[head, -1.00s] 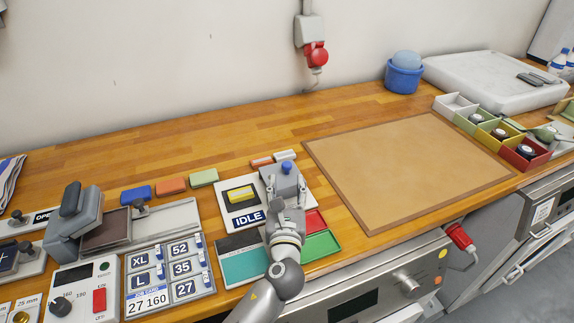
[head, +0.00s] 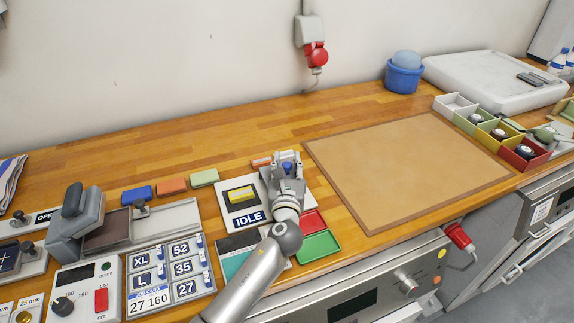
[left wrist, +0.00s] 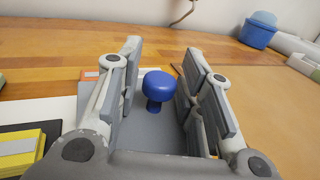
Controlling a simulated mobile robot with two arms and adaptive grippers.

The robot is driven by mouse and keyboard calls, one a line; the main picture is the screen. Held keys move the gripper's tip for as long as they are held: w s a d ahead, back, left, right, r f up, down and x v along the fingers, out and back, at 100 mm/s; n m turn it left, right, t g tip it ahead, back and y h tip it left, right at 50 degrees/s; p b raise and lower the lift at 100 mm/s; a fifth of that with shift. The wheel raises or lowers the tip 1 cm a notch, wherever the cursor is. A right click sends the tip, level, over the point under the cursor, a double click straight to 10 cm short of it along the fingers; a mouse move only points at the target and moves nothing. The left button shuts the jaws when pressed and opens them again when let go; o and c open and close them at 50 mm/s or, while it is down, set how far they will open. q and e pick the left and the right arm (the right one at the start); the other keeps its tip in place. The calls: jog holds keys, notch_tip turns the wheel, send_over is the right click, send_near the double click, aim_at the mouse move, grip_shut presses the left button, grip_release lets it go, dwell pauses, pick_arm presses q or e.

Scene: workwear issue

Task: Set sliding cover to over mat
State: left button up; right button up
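A grey cover plate (left wrist: 150,132) with a blue knob (left wrist: 158,84) lies at the right side of the white panel (head: 232,214) marked IDLE. In the head view my left gripper (head: 287,162) largely hides this plate, and the blue knob (head: 287,167) shows between the fingers. In the left wrist view the fingers of my left gripper (left wrist: 160,60) stand apart on both sides of the knob, with a visible gap to it. The large tan mat (head: 405,165) with a brown border lies bare to the right. My right gripper is not in view.
A yellow block (head: 240,194) sits on the panel left of the gripper. Red and green trays (head: 318,246) lie in front. Coloured blocks (head: 171,186) lie behind left. A grey press (head: 75,222) stands further left. The counter behind is clear.

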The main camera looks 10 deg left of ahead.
pick_arm(q)
grip_shut()
jog(key=shift+s+a, duration=0.15)
jog(key=shift+a, duration=0.05)
jog(key=s+a+p, duration=0.1)
jog(key=s+a, duration=0.1)
jog(key=a, duration=0.1)
jog(key=s+a+p, duration=0.2)
jog(key=a, duration=0.1)
jog(key=s+a+p, duration=0.1)
jog(key=s+a, duration=0.1)
jog(key=a, duration=0.1)
jog(key=shift+s+a+p, duration=0.15)
jog(key=shift+a+p, duration=0.05)
jog(key=shift+p, duration=0.2)
jog(key=shift+f, duration=0.1)
grip_release()
jog(key=o, duration=0.4)
jog(key=shift+s+a, duration=0.1)
